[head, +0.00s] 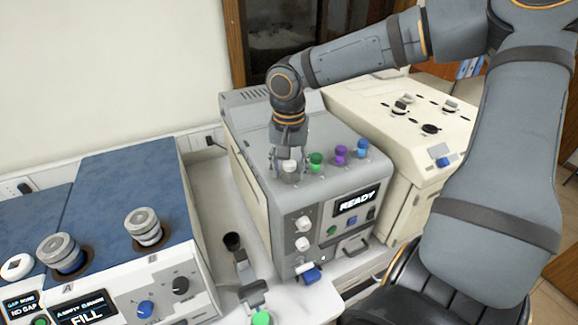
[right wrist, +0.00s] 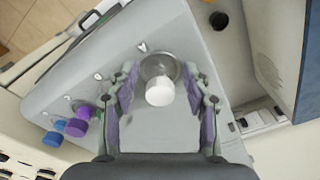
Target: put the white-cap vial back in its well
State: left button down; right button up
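The white-cap vial (head: 290,168) is upright at the left end of the row of vials on top of the READY machine (head: 335,177). In the right wrist view its white cap (right wrist: 160,91) shows in front of a round metal-rimmed well (right wrist: 158,66). The vial's lower part is hidden, so how deep it sits is unclear. My right gripper (head: 289,160) points down over it. In the right wrist view, the fingers of the right gripper (right wrist: 162,100) stand on both sides of the cap with visible gaps. My left gripper is not in view.
Green (head: 316,160), purple (head: 341,153) and blue (head: 362,147) capped vials stand to the right on the same machine. A blue-topped machine (head: 130,190) with silver-capped cylinders is at left. A cream machine (head: 410,125) stands to the right. Another green cap (head: 261,318) shows at the bottom edge.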

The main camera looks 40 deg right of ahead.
jog(key=shift+w+r, duration=0.1)
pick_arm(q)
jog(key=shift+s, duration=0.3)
pick_arm(e)
notch_tip(320, 180, up, 12)
jog(key=shift+s+a, duration=0.2)
jog(key=shift+s, duration=0.1)
